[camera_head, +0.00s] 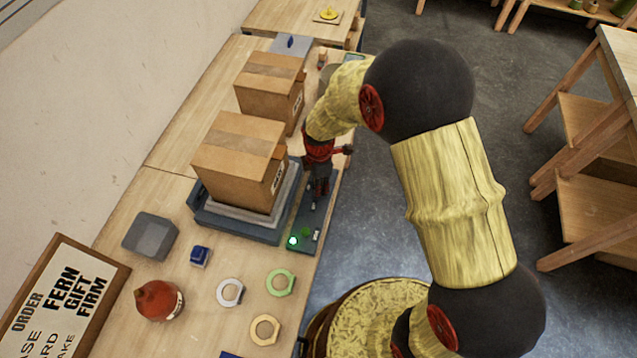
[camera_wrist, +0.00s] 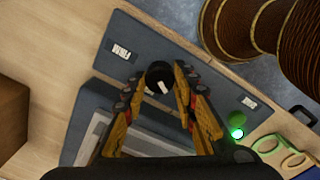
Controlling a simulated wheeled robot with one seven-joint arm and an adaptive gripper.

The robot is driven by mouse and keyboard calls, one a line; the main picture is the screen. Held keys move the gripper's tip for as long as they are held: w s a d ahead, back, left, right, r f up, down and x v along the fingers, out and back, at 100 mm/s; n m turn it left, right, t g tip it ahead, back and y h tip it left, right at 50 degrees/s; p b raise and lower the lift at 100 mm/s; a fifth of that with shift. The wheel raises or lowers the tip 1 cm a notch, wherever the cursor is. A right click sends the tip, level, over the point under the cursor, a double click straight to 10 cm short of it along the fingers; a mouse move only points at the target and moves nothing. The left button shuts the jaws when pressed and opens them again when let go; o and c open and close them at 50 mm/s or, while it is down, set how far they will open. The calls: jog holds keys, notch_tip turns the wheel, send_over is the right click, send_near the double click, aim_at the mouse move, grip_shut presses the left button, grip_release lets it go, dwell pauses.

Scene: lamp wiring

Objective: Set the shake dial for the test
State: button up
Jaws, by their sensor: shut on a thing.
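The shake dial (camera_wrist: 158,76) is a round black knob with a white pointer mark, on the dark blue control panel (camera_wrist: 190,62) in the wrist view. My gripper (camera_wrist: 160,84) is shut on the dial, with one yellow finger on each side of it. In the head view my gripper (camera_head: 314,198) points down onto the panel (camera_head: 301,246), and the dial is hidden there. A lit green lamp (camera_wrist: 237,134) and a green button (camera_wrist: 236,118) sit near the panel's end.
A cardboard box (camera_head: 232,160) stands on the shake table (camera_head: 235,230) beside the panel; another box (camera_head: 265,85) is behind. Coloured rings, a red bulb-shaped item (camera_head: 158,300) and a grey tray (camera_head: 150,236) are in front.

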jog(key=c, duration=0.5)
jog(key=shift+c, duration=0.2)
jog(key=m, duration=0.5)
jog(key=shift+m+p, duration=0.3)
jog(key=m, duration=1.2)
jog(key=shift+w+m, duration=0.1)
jog(key=shift+m, duration=0.2)
jog(key=m, duration=0.5)
jog(key=shift+m, duration=0.3)
jog(key=o, duration=1.2)
jog(key=shift+c, duration=0.2)
